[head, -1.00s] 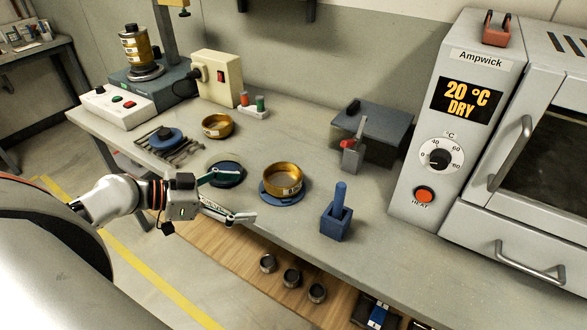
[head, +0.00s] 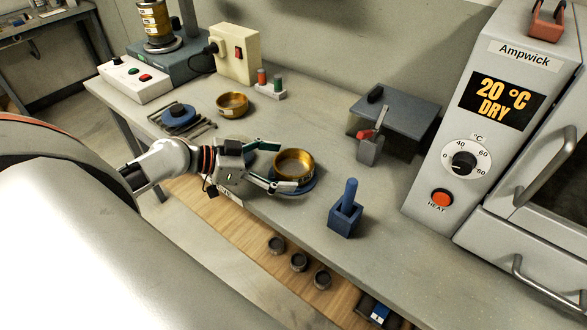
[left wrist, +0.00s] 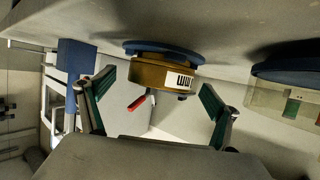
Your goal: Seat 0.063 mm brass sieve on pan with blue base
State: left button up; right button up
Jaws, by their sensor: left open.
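A brass ring-shaped vessel (head: 294,163) with a white label sits on a round blue base (head: 305,188) on the bench. The label is too small to read. A second brass ring (head: 232,105) stands alone further back. My left gripper (head: 280,166) is open and comes in from the left, its fingers at the near-left side of the vessel on the blue base. In the left wrist view, which is upside down, the labelled vessel (left wrist: 164,75) shows between and beyond the two spread fingers. Nothing is held. My right gripper is not in view.
A blue block with an upright rod (head: 346,212) stands right of the vessel. A blue knobbed disc (head: 179,117) lies on a rack at left.

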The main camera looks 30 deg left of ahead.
aim_at(307, 167)
pick_arm(q)
jog(key=shift+x, duration=1.6)
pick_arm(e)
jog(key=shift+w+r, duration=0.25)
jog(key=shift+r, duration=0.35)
pick_arm(q)
jog(key=shift+c, duration=0.3)
jog(key=shift+r, duration=0.1)
jog(key=c, duration=1.3)
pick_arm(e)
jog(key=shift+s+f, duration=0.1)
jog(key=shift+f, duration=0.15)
pick_arm(q)
jog(key=shift+c, duration=0.3)
